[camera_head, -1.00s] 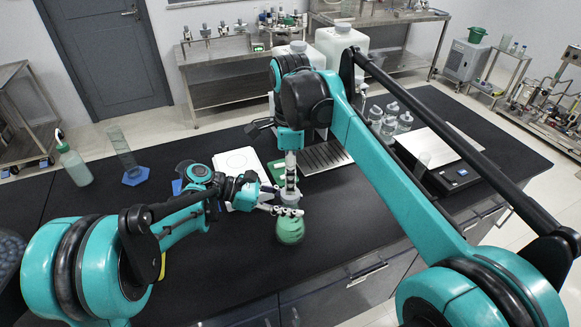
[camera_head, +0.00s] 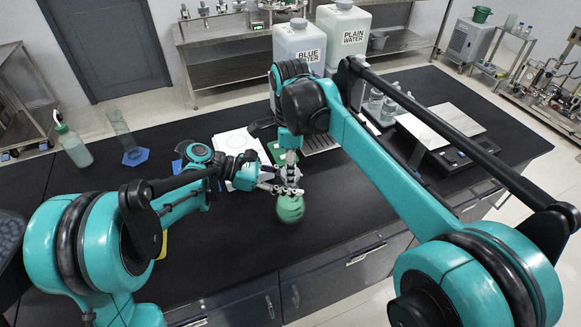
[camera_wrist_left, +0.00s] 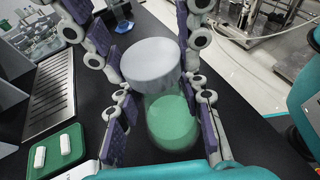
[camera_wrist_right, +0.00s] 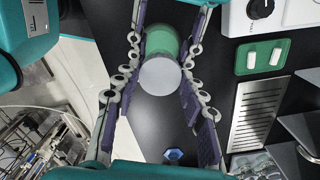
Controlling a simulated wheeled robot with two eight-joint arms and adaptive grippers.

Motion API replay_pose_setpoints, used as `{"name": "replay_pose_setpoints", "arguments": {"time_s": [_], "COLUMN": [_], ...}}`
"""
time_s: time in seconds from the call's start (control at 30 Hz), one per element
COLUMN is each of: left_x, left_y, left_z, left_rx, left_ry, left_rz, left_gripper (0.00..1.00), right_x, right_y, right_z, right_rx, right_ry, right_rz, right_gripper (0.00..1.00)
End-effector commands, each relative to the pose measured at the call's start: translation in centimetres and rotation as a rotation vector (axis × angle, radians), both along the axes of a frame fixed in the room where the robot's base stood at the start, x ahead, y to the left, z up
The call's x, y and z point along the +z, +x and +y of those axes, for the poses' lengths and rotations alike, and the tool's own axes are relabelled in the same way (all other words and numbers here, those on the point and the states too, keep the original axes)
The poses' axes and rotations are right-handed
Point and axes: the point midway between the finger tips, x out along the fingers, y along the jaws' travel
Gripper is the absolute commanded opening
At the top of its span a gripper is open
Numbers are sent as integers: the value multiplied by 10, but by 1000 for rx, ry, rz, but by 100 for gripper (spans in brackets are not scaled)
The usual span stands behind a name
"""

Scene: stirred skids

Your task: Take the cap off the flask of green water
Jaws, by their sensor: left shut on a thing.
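The flask of green water (camera_head: 290,208) shows as a round green body at the middle front of the black bench, below both grippers. Its pale grey cap (camera_wrist_left: 150,64) is on its top in the left wrist view, and the cap (camera_wrist_right: 160,76) also shows in the right wrist view. My left gripper (camera_wrist_left: 160,115) is shut on the flask from the side, below the cap. My right gripper (camera_wrist_right: 162,85) comes from above, its open fingers on both sides of the cap. I cannot tell whether its pads touch the cap. In the head view the fingers largely hide the cap.
Two large tanks, labelled blue water (camera_head: 300,48) and plain water (camera_head: 343,40), stand behind. A green tray (camera_wrist_right: 260,57) with two white pieces lies near the flask. The bench front is clear.

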Motion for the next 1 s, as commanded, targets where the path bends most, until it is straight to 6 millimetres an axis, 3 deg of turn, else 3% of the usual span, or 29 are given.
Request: {"name": "replay_pose_setpoints", "arguments": {"time_s": [0.13,0.27,1.0], "left_x": [-1,-1,-1], "left_y": [0,0,0], "left_z": [0,0,0], "left_rx": [0,0,-1], "left_ry": [2,2,3], "left_rz": [0,0,0], "left_gripper": [0,0,0], "right_x": [0,0,1], "right_y": [0,0,0], "right_z": [0,0,0], "right_rx": [58,282,2087], "right_ry": [0,0,-2], "right_rz": [0,0,-3], "right_gripper": [7,7,7]}}
